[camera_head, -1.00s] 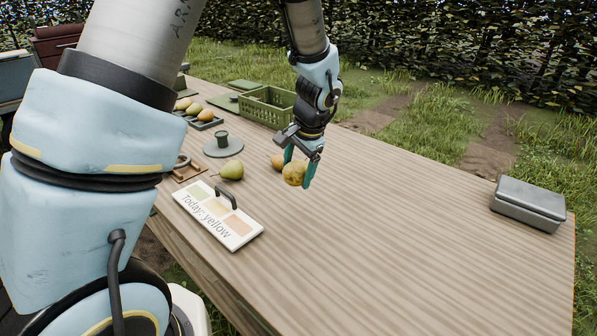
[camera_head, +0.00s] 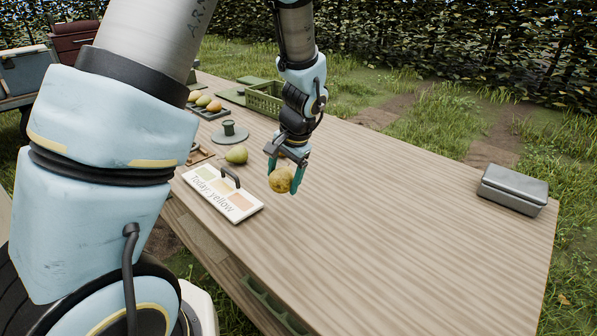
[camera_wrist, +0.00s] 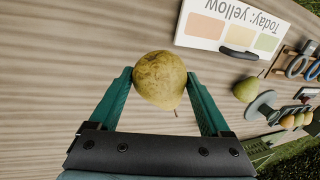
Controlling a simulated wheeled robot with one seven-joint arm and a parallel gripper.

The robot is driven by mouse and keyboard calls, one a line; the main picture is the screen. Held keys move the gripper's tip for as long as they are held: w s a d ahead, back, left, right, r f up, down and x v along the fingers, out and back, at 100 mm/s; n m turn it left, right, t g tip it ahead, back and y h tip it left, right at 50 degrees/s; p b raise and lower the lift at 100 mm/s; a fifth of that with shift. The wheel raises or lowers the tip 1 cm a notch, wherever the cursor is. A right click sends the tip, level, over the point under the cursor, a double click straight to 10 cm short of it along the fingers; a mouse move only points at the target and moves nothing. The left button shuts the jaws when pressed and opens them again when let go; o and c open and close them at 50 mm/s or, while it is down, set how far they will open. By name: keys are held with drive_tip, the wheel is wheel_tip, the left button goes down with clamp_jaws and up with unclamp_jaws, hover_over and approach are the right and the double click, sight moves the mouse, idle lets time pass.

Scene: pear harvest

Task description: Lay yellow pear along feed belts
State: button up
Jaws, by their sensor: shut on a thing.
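My gripper (camera_head: 284,176) is shut on a yellow pear (camera_head: 281,181), holding it over the wooden table near the sign. In the wrist view the yellow pear (camera_wrist: 160,79) sits between the two teal fingers, its narrow stem end toward the palm. A green pear (camera_head: 237,155) lies on the table, behind and left of my gripper. It also shows in the wrist view (camera_wrist: 246,90). A sign board (camera_head: 222,195) reads "Today: yellow" and has coloured patches and a dark handle. I cannot make out any feed belt for certain.
A green slotted piece (camera_head: 272,306) shows below the table's front edge. A dark tray (camera_head: 208,112) with several pears, a round grey-green stand (camera_head: 229,134) and a green crate (camera_head: 265,98) stand at the back left. A grey metal box (camera_head: 512,190) stands at right. The table's middle is clear.

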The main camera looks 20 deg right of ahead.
drive_tip(key=w+a+f+n+g, duration=0.1)
drive_tip(key=a+f+n, duration=0.1)
drive_tip(key=a, duration=0.6)
drive_tip(key=w+a+f+n+g+y, duration=0.1)
drive_tip(key=a+f+n, duration=0.2)
drive_tip(key=a, duration=0.6)
drive_tip(key=w+a+f+n, duration=0.1)
drive_tip(key=a+f+n, duration=0.1)
drive_tip(key=a+n, duration=0.4)
drive_tip(key=a, duration=0.3)
drive_tip(key=shift+w+a+f+g, duration=0.25)
drive_tip(key=shift+w+f+g, duration=0.05)
drive_tip(key=shift+w+g, duration=0.1)
